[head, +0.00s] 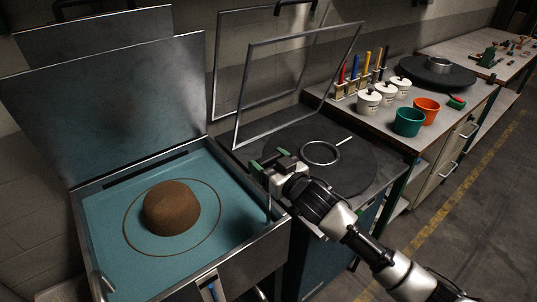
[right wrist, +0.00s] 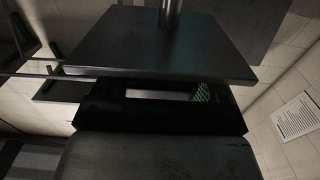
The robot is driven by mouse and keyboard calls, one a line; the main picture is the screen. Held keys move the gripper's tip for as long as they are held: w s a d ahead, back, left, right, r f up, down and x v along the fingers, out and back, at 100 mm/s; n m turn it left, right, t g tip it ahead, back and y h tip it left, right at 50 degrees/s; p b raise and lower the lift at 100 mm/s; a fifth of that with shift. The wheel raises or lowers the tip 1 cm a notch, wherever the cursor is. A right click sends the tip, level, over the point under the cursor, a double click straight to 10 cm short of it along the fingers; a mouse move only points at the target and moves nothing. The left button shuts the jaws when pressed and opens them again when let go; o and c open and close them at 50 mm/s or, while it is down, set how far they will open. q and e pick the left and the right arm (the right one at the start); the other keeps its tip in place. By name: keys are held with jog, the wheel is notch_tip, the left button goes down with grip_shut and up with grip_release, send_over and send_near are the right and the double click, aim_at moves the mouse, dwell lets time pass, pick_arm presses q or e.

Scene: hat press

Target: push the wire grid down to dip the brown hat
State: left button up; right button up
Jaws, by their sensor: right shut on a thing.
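The brown hat (head: 172,208) sits in the teal basin (head: 110,230) at the left of the head view. Its domed crown shows, and a thin brown oval line surrounds it on the teal surface. I cannot make out any wire mesh of the grid. A curved metal bar (head: 103,281) stands at the basin's front left. My right gripper (head: 272,165), with green fingertips, is over the basin's right edge, right of the hat and apart from it. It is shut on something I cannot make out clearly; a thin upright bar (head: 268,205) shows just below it. My left gripper is out of view.
A metal lid (head: 110,90) stands raised behind the basin. To the right, an open metal frame (head: 243,95) tilts over a dark round plate with a ring (head: 320,143). Beyond is a bench with white pots (head: 369,102), a green cup (head: 408,122) and an orange cup (head: 427,110).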

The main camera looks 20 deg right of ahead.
notch_tip(320, 180, down, 14)
jog(key=b, duration=0.6)
jog(key=shift+r, duration=0.1)
jog(key=shift+f+b, duration=0.55)
jog(key=shift+f, duration=0.25)
jog(key=shift+s, duration=0.1)
jog(key=o, duration=1.3)
jog(key=shift+f, duration=0.1)
send_near(268, 204)
jog(key=shift+s+d+f+b, duration=0.1)
jog(key=shift+d+f+b, duration=0.15)
jog(key=shift+d+b, duration=0.05)
